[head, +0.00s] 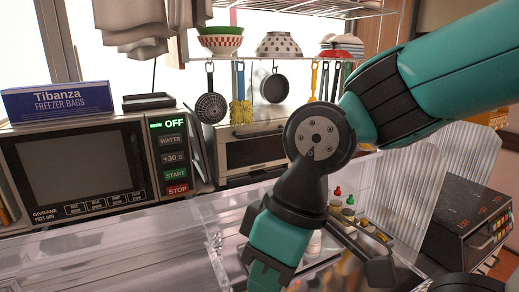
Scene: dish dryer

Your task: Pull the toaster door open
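A toaster oven (255,148) with a dark glass front stands on the back counter, just right of the microwave. Its door looks shut, with a light bar along its top edge. My arm crosses in front of its right side and hides part of it. My arm runs from the upper right to a black joint, then down to a teal link that leaves the bottom edge. The fingertips of my gripper do not show, so its opening cannot be seen. My arm's visible links are nearer to the camera than the toaster oven.
A microwave (75,165) with freezer bags (58,101) on top stands at the left. Utensils and a pan (274,87) hang above the toaster oven, below a shelf with bowls (278,45). Clear panels (120,235) fill the foreground. A dark box (465,225) sits at the right.

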